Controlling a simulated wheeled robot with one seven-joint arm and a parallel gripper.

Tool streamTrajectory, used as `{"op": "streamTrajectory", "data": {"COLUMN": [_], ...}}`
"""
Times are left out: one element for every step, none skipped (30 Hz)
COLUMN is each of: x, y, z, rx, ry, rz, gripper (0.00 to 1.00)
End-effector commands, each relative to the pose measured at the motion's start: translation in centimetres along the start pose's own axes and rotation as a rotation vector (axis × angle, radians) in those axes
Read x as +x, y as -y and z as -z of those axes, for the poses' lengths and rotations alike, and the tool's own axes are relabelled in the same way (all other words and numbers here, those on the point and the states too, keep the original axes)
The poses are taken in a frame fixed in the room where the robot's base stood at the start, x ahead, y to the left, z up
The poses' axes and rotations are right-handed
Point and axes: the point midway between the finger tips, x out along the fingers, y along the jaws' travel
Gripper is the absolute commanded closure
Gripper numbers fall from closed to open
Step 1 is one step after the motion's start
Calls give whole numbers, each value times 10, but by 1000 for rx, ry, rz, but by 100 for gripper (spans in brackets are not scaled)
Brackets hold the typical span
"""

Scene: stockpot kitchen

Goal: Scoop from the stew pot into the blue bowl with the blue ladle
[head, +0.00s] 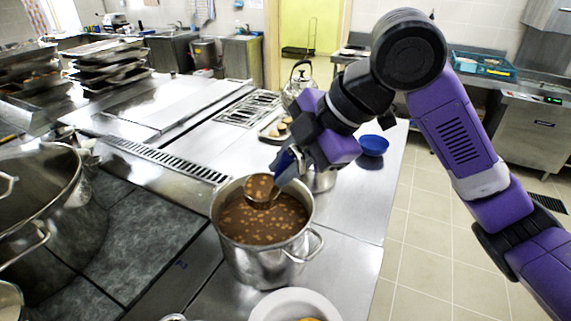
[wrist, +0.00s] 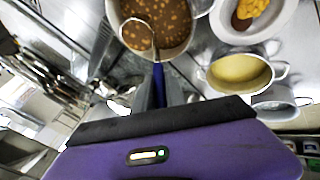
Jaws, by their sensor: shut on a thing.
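The stew pot (head: 262,258) is a steel stockpot full of brown stew with pale lumps, standing on the steel counter. My gripper (head: 290,165) is above the pot's back right rim, shut on the blue handle of the ladle (head: 261,194). The ladle's metal bowl is over the stew near the back of the pot and looks full of stew; I cannot tell whether it still touches the surface. In the wrist view the ladle's blue handle (wrist: 158,84) runs up to the stew pot (wrist: 180,50). The blue bowl (head: 373,145) stands on the counter behind and right of my gripper.
A white plate (head: 294,304) with yellow food is in front of the pot. A pot of pale yellow liquid (wrist: 240,72) shows in the wrist view. A kettle (head: 299,82) and a tray of food (head: 273,128) stand behind. A large steel pot (head: 40,205) is at left.

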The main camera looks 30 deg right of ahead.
Motion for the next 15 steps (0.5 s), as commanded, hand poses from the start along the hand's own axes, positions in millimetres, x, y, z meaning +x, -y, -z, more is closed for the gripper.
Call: {"op": "streamTrajectory", "data": {"x": [7,9,12,14,16,19,21,23,26,28,30,33,35,38,40], "y": [4,5,6,8,9,10,12,13,14,16,17,18,20,21,23], "z": [-3,-4,-5,-6,-7,-8,-9,-10,-11,-12,-13,-14,-15,-16,-17], "rx": [0,0,0,0,0,0,0,0,-1,-1,-1,-1,0,0,0], "ry": [0,0,1,1,0,0,0,0,0,0,-1,-1,-1,-1,-1], "rz": [-2,-2,-3,-2,-2,-3,-3,-3,-3,-3,-3,-2,-2,-2,-2], "gripper": [100,100,100,100,100,100,100,100,100,100,100,100,100,100,100]}}
